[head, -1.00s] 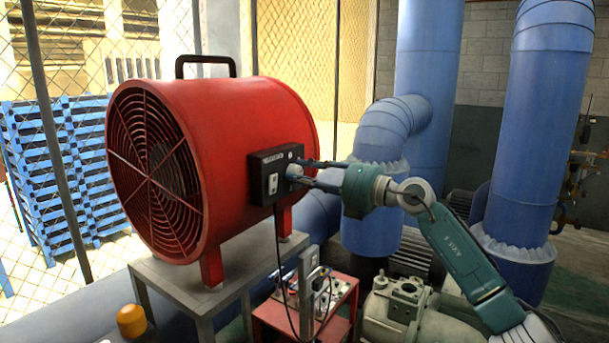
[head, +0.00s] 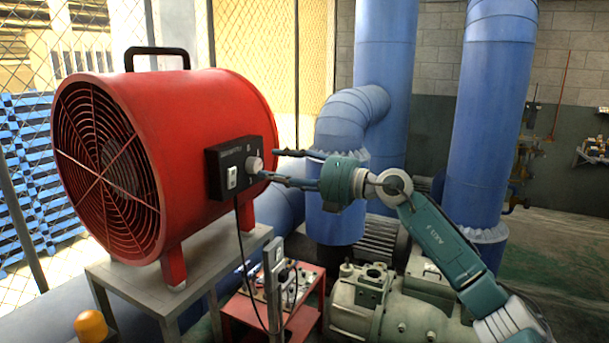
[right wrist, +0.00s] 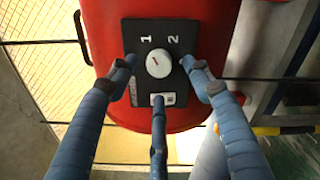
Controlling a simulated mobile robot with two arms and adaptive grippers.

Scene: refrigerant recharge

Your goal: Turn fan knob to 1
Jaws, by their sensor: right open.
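The red drum fan (head: 190,110) stands on a grey stand, with a black control box (head: 222,158) on its side. The pale round fan knob (head: 254,164) sticks out from the box. In the right wrist view the knob (right wrist: 158,64) has a short slanted red mark, and the labels 1 (right wrist: 146,40) and 2 (right wrist: 173,40) are above it. The mark's exact setting is hard to tell. My right gripper (head: 268,164) is open in front of the knob, its fingers spread around it and apart from it. My left gripper is not in view.
A white switch (head: 232,177) sits on the box, with a black cable hanging below. A red cart (head: 310,318) and a pale green pump (head: 372,300) are below my right arm. Large blue pipes (head: 484,120) rise behind it.

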